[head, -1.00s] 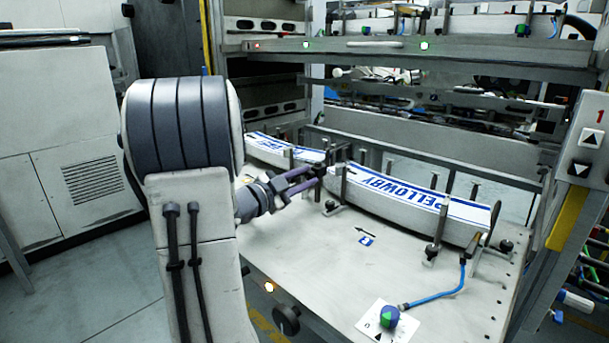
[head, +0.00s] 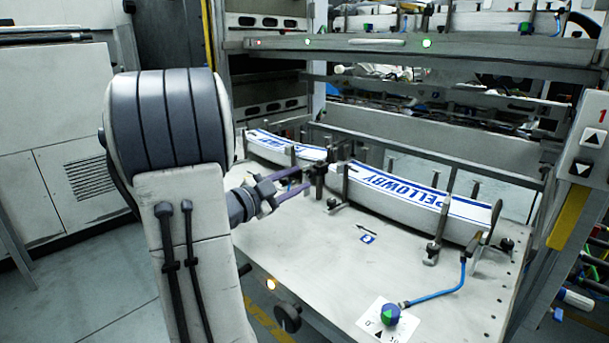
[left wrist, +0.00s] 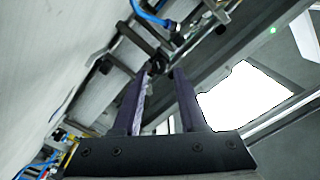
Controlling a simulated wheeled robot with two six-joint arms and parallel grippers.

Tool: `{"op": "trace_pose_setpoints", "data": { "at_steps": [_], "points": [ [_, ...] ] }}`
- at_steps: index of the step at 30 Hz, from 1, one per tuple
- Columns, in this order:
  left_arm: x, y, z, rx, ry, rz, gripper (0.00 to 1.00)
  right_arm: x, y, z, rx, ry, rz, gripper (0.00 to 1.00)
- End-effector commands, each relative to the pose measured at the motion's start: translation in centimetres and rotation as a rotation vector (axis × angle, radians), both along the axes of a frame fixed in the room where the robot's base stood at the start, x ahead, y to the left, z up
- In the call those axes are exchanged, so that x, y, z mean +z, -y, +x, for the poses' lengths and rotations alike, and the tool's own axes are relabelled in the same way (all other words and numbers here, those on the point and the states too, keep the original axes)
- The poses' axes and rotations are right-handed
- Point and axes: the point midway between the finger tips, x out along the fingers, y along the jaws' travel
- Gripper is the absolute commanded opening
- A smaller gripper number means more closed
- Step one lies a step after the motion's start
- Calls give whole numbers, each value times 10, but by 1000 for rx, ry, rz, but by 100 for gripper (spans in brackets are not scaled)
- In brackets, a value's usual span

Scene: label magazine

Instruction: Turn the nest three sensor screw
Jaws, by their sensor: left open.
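My left gripper (head: 308,178) is open, its purple fingers reaching in from the left over the tray's left middle, close to dark clamp hardware (head: 320,178) between two label stacks. In the left wrist view the two fingers (left wrist: 161,74) stand apart, with a dark post or screw just beyond their tips; I cannot tell if they touch it. A blue cable (head: 437,296) runs from a sensor fitting (head: 464,262) to a green and blue knob (head: 391,314) on a white scale plate. I cannot tell which part is the nest three sensor screw. My right gripper is not in view.
The white label stack marked PELLOWBY (head: 405,200) lies on the tray (head: 330,260) among upright posts. Another stack (head: 285,150) lies to its left. A shelf (head: 460,55) hangs above. A panel marked 1 (head: 595,135) stands at right. The tray's front middle is clear.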

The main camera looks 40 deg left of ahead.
Motion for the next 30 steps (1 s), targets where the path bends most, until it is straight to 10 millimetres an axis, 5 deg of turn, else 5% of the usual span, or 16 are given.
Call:
{"op": "trace_pose_setpoints", "data": {
  "at_steps": [6,12,30],
  "points": [
    [2,-4,-44,5,0,0,42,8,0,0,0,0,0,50],
    [0,-5,-65,1,0,0,42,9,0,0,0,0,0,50],
    [0,-5,-67,-1,1,1,42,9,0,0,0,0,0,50]
  ]
}}
